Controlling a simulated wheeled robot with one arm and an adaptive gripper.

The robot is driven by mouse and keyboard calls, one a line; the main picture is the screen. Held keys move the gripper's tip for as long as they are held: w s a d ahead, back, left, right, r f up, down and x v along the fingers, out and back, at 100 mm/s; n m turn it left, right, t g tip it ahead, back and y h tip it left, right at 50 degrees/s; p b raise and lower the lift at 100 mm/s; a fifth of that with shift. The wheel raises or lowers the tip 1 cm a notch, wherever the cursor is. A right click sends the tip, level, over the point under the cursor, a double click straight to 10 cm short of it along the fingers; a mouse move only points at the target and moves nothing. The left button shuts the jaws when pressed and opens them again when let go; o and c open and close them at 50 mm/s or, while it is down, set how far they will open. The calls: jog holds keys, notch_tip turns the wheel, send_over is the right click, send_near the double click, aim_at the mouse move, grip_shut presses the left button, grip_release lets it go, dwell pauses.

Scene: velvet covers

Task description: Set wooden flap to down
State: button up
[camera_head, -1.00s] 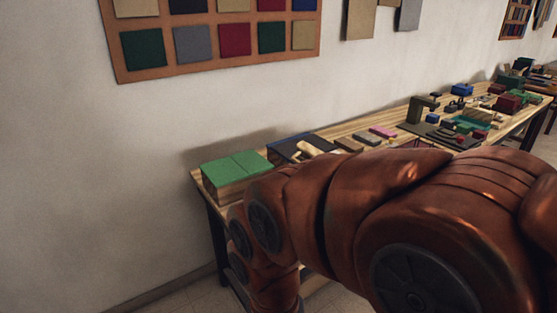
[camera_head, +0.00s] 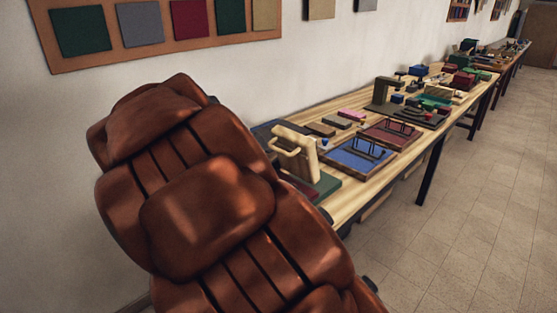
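A pale wooden flap (camera_head: 299,147) with a loop-shaped handle on its left side stands raised near the near end of the workbench. A green base (camera_head: 326,184) shows at its foot. My brown padded arm fills the left and lower middle of the view and covers part of the bench beside the flap. My gripper is not in view, so its state and its distance to the flap cannot be seen.
The long wooden bench (camera_head: 357,196) runs away to the upper right. A blue tray (camera_head: 359,157) and a dark red tray (camera_head: 391,133) lie right of the flap. A dark green stand (camera_head: 386,94) is farther back. The tiled floor (camera_head: 480,220) at right is clear.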

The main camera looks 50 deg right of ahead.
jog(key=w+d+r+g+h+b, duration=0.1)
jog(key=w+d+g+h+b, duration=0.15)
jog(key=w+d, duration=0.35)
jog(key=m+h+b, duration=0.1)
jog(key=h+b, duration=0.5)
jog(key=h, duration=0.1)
send_near(279, 150)
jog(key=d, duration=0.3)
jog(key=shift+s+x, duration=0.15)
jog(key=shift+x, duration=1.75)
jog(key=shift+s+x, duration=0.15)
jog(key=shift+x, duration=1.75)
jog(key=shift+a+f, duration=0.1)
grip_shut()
